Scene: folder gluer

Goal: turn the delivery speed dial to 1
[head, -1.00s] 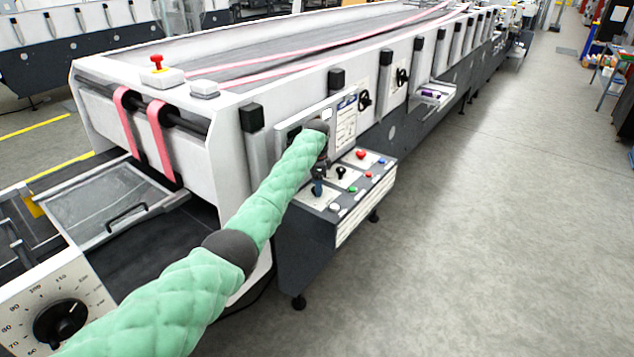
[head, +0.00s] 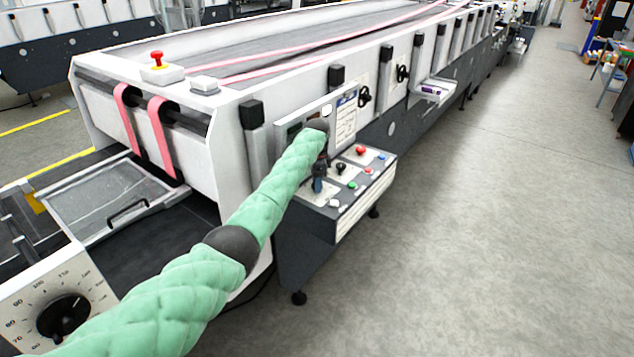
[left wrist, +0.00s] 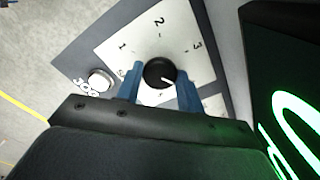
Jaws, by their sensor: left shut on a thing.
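The dial (left wrist: 159,73) is a round black knob with a white pointer line, on a white plate marked 1, 2 and 3 in the left wrist view. Its pointer aims to the lower right, past the 3 and away from the 1. My left gripper (left wrist: 159,85) has its blue fingers on either side of the knob and is shut on it. In the head view my left gripper (head: 318,182) is at the near left part of the control box, and its fingers and my wrist hide that dial. My right gripper is in neither view.
The sloped control box (head: 365,190) also carries another black knob (head: 341,168), a red button (head: 361,150) and small coloured buttons. A white button (left wrist: 100,80) sits beside the dial plate. A larger numbered dial (head: 63,315) stands at front left.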

